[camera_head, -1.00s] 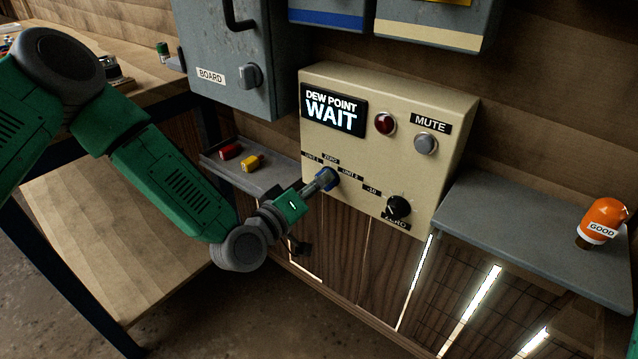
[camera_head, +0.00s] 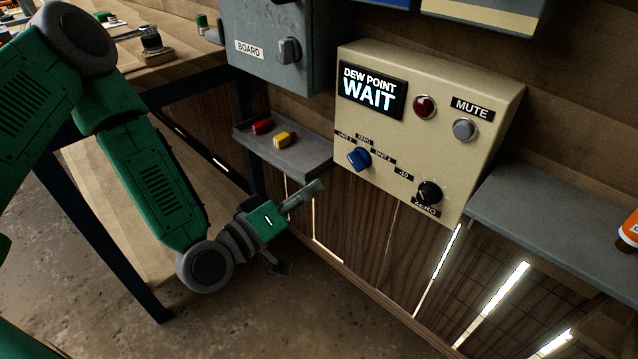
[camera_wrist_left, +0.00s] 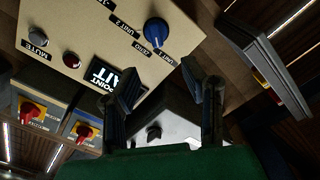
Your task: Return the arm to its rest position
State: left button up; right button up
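My left gripper (camera_head: 303,196) is below and left of the blue selector knob (camera_head: 359,158), apart from it, in front of the wood panelling. In the left wrist view my left gripper (camera_wrist_left: 165,92) has its two fingers spread with nothing between them. The blue knob (camera_wrist_left: 156,31) shows beyond the fingertips there. The knob sits on the beige dew point panel (camera_head: 440,95), whose display (camera_head: 372,90) reads "DEW POINT WAIT". My left arm comes in bent from the left. My right gripper is not in view.
A small grey shelf (camera_head: 300,160) with a red and a yellow piece is close above my left gripper. A wider grey shelf (camera_head: 560,225) is at the right, with an orange item (camera_head: 629,230) cut by the edge. A workbench (camera_head: 180,75) stands behind my arm.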

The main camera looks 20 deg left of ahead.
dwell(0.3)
pick_arm(q)
jog(key=s+d+f+m+g+y+p, duration=0.1)
jog(key=s+f+m+g+p, duration=0.15)
jog(key=s+f+g, duration=0.35)
jog(key=s+d+f+m+g+p, duration=0.1)
jog(key=s+f+m+g, duration=0.2)
jog(key=s+f+g, duration=0.35)
jog(key=s+a+f+m+g+y+p, duration=0.1)
jog(key=s+a+f+g+y, duration=0.3)
jog(key=s+a, duration=0.4)
jog(key=s+f+y, duration=0.1)
jog(key=s, duration=0.3)
jog(key=shift+s+a+f, duration=0.25)
jog(key=shift+a+f, duration=0.05)
jog(key=shift+f, duration=0.1)
jog(key=shift+w, duration=0.1)
jog(key=shift+o, duration=0.4)
dwell(2.5)
